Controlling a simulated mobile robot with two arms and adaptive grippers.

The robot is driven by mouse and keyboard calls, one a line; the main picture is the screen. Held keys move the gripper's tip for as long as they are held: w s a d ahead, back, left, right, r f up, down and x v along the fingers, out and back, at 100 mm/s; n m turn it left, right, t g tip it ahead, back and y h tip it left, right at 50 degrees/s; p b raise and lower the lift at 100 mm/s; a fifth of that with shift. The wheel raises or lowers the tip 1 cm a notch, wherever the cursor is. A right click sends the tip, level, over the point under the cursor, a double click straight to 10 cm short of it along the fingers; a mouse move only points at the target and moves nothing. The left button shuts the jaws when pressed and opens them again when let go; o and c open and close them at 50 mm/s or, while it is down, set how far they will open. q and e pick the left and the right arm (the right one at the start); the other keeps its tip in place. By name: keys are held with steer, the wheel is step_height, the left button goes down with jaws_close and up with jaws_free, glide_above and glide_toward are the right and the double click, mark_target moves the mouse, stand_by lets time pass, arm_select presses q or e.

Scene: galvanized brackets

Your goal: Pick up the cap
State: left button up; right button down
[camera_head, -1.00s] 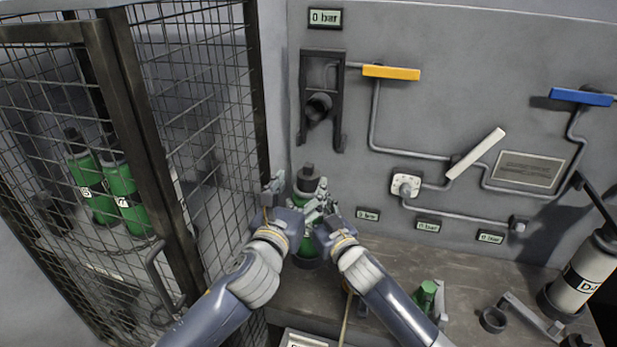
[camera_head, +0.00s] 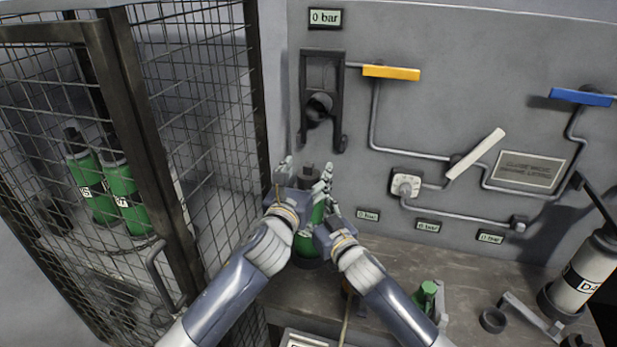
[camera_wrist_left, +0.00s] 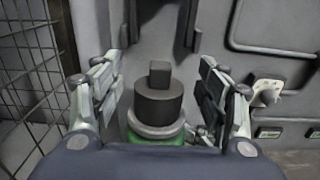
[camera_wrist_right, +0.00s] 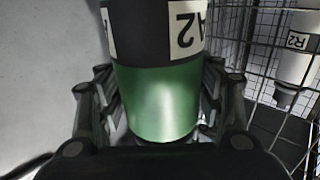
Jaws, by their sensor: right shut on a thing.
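The cap is a dark grey cylinder with a square knob on top, and it sits on the green cylinder's top. In the left wrist view the cap (camera_wrist_left: 158,100) stands between the spread fingers of my left gripper (camera_wrist_left: 160,95), which is open and not touching it. In the head view the cap (camera_head: 308,176) is partly hidden by the hands, with my left gripper (camera_head: 284,172) at its upper left. My right gripper (camera_wrist_right: 158,105) is shut on the green cylinder (camera_wrist_right: 158,100), whose dark band carries an A2 label.
A black bracket (camera_head: 304,90) hangs on the wall panel behind the cylinder. A mesh cage (camera_head: 205,130) with green cylinders stands close on the left. A small green part (camera_head: 427,292), a ring (camera_head: 492,319) and a grey cylinder (camera_head: 585,272) are on the bench at right.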

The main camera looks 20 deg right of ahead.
mark_target(306, 177)
arm_select(q)
steer(key=c, duration=1)
steer(key=shift+c, duration=0.2)
step_height(306, 177, up, 15)
stand_by(0.3)
steer(key=shift+w, duration=0.1)
arm_select(e)
steer(key=shift+c, duration=1.8)
jaws_free()
